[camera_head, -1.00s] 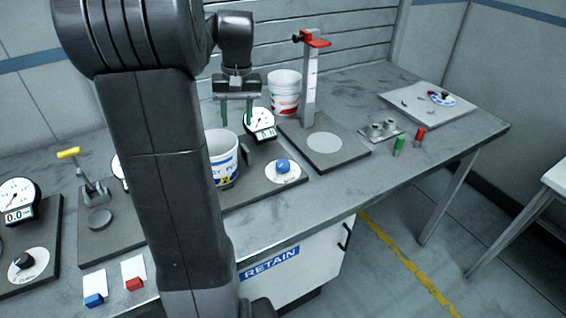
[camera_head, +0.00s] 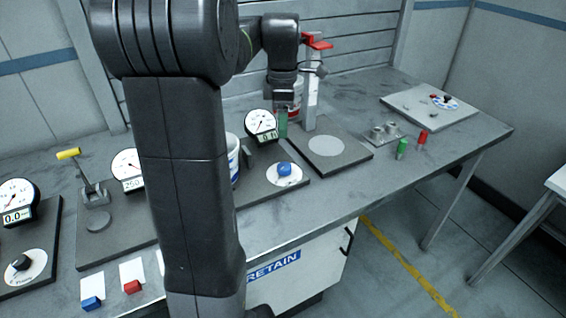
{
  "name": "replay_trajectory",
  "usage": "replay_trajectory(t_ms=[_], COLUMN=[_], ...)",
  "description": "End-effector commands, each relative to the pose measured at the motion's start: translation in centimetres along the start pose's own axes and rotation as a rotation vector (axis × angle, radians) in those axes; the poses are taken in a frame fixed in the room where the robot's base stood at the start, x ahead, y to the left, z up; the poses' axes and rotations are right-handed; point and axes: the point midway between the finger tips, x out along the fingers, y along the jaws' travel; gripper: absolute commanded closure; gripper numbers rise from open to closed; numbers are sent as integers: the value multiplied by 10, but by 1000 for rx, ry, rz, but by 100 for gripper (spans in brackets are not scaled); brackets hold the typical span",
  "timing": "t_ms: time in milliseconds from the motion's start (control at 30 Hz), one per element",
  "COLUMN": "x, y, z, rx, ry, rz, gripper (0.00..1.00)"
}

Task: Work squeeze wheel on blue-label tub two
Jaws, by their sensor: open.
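The blue-label tub (camera_head: 234,160) is white and stands on a dark base plate; my arm hides most of it. A blue knob (camera_head: 284,169) sits on a white dial disc on the same plate, right of the tub. A round gauge (camera_head: 262,123) with a small digital readout stands behind them. My gripper (camera_head: 283,123) points down, with green fingers seen nearly edge-on. It is open, beyond and above the blue knob and just right of the gauge, apart from the knob. A red-label tub (camera_head: 297,100) is partly hidden behind my gripper.
A post with a red top (camera_head: 312,90) stands right of my gripper on a plate with a pale disc (camera_head: 325,146). Green (camera_head: 402,148) and red (camera_head: 423,137) cylinders stand farther right. A yellow-handled lever (camera_head: 82,175) is at left. The front right table edge is clear.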

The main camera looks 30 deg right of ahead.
Motion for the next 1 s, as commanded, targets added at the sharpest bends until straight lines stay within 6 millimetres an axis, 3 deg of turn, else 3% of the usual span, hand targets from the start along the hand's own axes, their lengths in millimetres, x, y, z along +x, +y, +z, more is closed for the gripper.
replay_trajectory(t_ms=[233, 700, 1000], x=[23, 116, 138], y=[-1, -1, 0], z=[1, 1, 1], rx=[-19, -17, -17], ry=[0, 0, -1], rz=[-4, -4, 0], gripper=[41, 41, 41])
